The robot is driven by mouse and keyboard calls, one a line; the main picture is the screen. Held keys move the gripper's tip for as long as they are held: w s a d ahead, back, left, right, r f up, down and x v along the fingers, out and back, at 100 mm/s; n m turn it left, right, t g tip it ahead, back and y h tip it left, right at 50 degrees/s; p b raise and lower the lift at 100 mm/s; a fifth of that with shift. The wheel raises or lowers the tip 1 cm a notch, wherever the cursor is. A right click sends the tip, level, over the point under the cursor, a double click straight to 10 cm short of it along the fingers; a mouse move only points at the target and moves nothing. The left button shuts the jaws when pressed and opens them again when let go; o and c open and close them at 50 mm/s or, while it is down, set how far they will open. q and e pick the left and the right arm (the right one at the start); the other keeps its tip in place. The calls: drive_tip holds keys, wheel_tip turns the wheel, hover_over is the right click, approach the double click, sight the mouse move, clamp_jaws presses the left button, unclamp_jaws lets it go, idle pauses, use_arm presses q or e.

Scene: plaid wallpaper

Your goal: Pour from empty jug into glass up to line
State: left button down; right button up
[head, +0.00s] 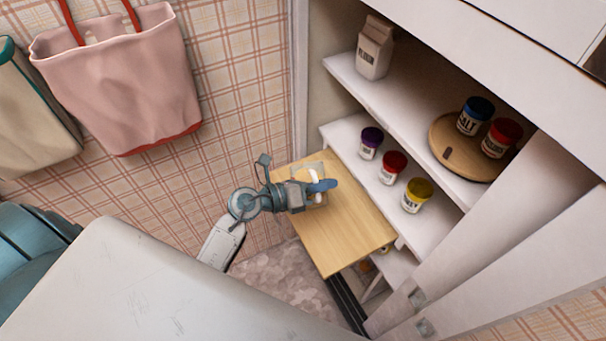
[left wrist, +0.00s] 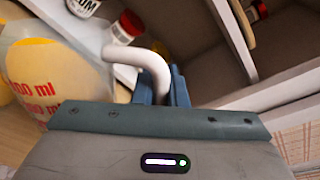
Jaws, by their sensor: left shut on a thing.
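My left gripper (head: 322,186) is over the pull-out wooden board (head: 350,225) in the head view. Its fingers are shut on the white curved handle (left wrist: 128,58) of a jug in the left wrist view. The jug's clear body (left wrist: 35,65) is at the left of that view, with red ml marks and yellow showing on or through it. I cannot tell whether it holds anything. In the head view the jug is mostly hidden behind the gripper. I cannot make out a glass. My right gripper is not in view.
Jars with purple (head: 370,142), red (head: 393,167) and yellow lids (head: 416,194) stand on the shelf right of the board. A round wooden turntable (head: 447,150) above carries two jars. A carton (head: 375,48) stands on the upper shelf. A pink bag (head: 120,80) hangs left.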

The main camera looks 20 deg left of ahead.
use_arm(q)
drive_tip(key=shift+w+a+r+n+p, duration=0.25)
drive_tip(key=shift+w+a+n+p, duration=0.15)
drive_tip(key=shift+n+p, duration=0.25)
idle(3.1)
drive_tip(key=shift+w+a+n+g+p, duration=0.25)
drive_tip(key=shift+w+n+g+p, duration=0.05)
drive_tip(key=shift+w+n+p, duration=0.15)
idle(2.8)
